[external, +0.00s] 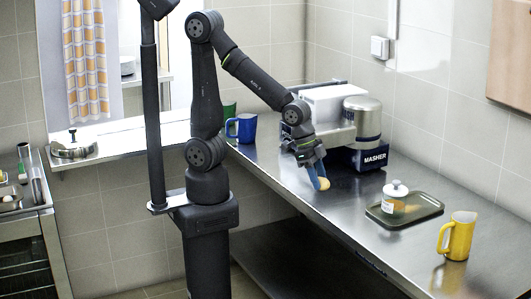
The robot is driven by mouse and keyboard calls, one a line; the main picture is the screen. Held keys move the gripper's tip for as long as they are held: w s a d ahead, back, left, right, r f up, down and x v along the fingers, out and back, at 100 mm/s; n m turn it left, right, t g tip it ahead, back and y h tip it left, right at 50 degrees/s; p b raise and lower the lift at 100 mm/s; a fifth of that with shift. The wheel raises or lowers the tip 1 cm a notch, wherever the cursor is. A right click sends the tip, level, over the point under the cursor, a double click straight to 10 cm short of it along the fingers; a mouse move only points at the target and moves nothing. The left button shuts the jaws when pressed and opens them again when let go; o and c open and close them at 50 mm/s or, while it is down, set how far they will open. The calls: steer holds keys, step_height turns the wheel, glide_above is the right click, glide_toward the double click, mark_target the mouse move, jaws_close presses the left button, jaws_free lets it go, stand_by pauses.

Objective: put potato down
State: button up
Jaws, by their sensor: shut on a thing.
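The potato (324,184) is small and yellowish, low over the steel counter in front of the masher. My gripper (319,179) points down and is shut on the potato, with a blue finger beside it. I cannot tell whether the potato touches the counter. The rest of the potato is hidden by the finger.
The masher (372,158) stands close behind my gripper. A dark tray (425,207) with a lidded white jar (394,197) lies to the right, and a yellow jug (459,236) stands further right. A blue mug (245,128) stands left. Bare steel counter (345,211) lies in front of the potato.

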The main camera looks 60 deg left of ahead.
steer(key=shift+w+a+f, duration=0.2)
steer(key=shift+a, duration=0.15)
glide_above(340, 207)
steer(key=a, duration=0.1)
steer(key=f, duration=0.6)
steer(key=shift+s+a+f, duration=0.2)
steer(key=shift+s+f, duration=0.1)
steer(key=shift+f, duration=2.05)
steer(key=shift+f, duration=0.1)
steer(key=o, duration=1)
steer(key=shift+a+r, duration=0.15)
steer(key=shift+r, duration=0.4)
steer(key=v, duration=1.1)
steer(key=shift+s+a, duration=0.1)
steer(key=shift+s, duration=0.05)
steer(key=shift+f, duration=0.1)
